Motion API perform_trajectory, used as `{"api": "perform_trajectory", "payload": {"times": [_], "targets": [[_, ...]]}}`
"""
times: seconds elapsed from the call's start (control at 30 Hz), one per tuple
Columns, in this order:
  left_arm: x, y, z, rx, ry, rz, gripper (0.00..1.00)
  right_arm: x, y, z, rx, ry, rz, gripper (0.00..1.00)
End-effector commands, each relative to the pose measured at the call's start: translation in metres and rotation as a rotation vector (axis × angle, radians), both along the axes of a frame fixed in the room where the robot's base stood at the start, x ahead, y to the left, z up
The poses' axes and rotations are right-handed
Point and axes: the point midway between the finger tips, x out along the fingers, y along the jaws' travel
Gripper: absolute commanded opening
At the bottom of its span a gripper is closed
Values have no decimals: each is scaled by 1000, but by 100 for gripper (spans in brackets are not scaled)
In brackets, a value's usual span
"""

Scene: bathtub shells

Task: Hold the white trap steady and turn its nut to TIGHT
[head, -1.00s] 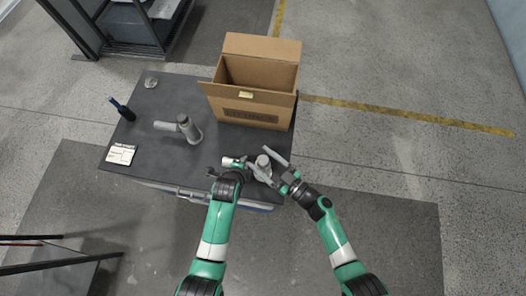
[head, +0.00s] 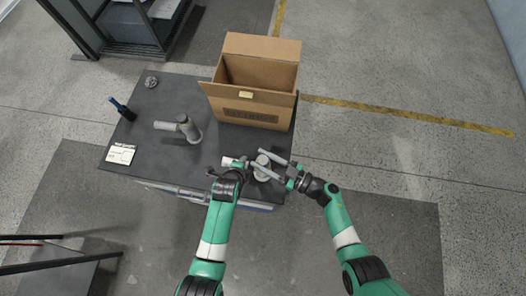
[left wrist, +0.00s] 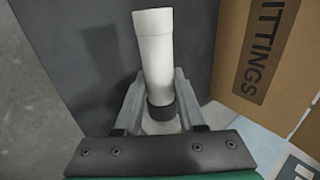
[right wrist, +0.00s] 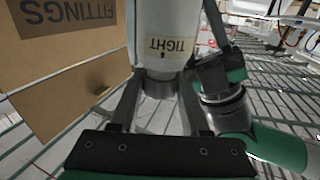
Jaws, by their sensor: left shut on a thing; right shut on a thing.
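The white trap (head: 262,160) stands near the front right of the table. It shows from above between my grippers, with a white pipe end (head: 230,161) pointing left. In the left wrist view the white pipe (left wrist: 154,55) stands up from a dark collar between the fingers of my left gripper (left wrist: 157,100). My right gripper (head: 266,160) reaches in from the right, fingers either side of the trap. In the right wrist view its fingers are shut on the grey nut (right wrist: 158,86), just below a TIGHT label with an arrow (right wrist: 167,47). The nut's mark is not clear.
An open cardboard box (head: 250,108) marked FITTINGS stands behind the trap.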

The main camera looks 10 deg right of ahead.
Motion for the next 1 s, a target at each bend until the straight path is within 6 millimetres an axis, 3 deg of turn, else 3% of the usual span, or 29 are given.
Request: {"api": "perform_trajectory", "payload": {"times": [0.3, 0.67, 0.7, 0.83, 1.0], "targets": [[0, -2, 0, -2, 0, -3, 0, 0, 0, -1, -5, 4, 187, 0], [0, -1, 0, -1, -2, -3, 0, -2, 0, 0, 0, 3, 204, 0], [0, -1, 0, -2, -1, -2, 0, -2, 0, 0, 0, 3, 204, 51], [0, -1, 0, -2, -1, -2, 0, -2, 0, 0, 0, 3, 203, 75], [0, -1, 0, -2, -1, -2, 0, -2, 0, 0, 0, 3, 204, 76]]}}
